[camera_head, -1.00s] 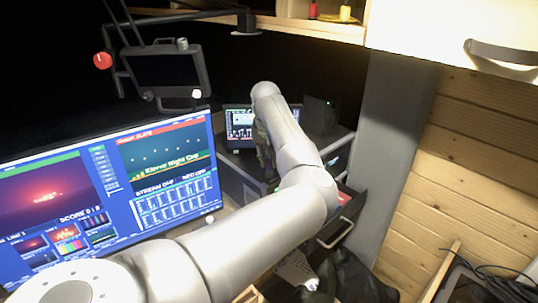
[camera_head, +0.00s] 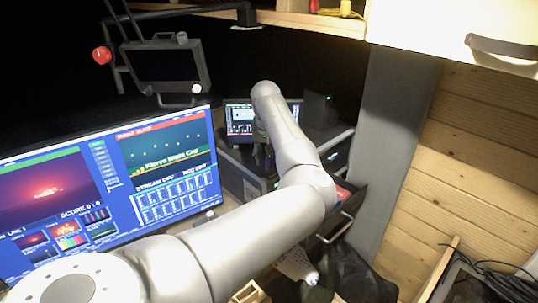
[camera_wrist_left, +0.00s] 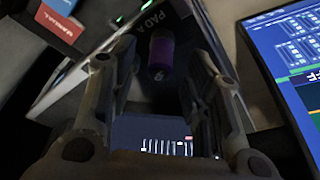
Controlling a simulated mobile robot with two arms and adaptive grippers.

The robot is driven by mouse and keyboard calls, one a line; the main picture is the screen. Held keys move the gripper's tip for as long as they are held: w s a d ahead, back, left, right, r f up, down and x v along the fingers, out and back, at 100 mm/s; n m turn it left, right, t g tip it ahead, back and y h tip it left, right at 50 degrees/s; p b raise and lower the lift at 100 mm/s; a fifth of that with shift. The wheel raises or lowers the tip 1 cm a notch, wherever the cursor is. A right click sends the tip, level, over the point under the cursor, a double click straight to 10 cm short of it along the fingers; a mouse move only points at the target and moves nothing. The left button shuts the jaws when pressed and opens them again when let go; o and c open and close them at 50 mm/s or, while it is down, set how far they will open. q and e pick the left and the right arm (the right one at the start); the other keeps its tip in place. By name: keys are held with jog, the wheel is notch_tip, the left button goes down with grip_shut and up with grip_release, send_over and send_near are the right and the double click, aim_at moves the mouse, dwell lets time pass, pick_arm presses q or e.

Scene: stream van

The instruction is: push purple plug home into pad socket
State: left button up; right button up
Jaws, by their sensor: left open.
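The purple plug (camera_wrist_left: 161,52) stands at the panel marked PAD A (camera_wrist_left: 158,12) in the left wrist view. Its purple body shows between my spread fingers, with a small pale end below it. I cannot tell how deep it sits; the socket itself is not clearly seen. My left gripper (camera_wrist_left: 163,62) is open, its fingers on either side of the plug with dark gaps between. In the head view my left gripper (camera_head: 264,158) is small and dark, partly hidden by my arm, below the small screen (camera_head: 240,120). The plug cannot be made out there. My right gripper is not in view.
A large monitor (camera_head: 160,160) stands left of my left arm. An open drawer (camera_head: 345,215) with a handle lies to the right. A dark box (camera_head: 318,110) stands behind. A red-and-blue box (camera_wrist_left: 55,22) marked MANUAL lies at upper left in the wrist view.

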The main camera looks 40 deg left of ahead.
pick_arm(q)
jog(key=v, duration=1.2)
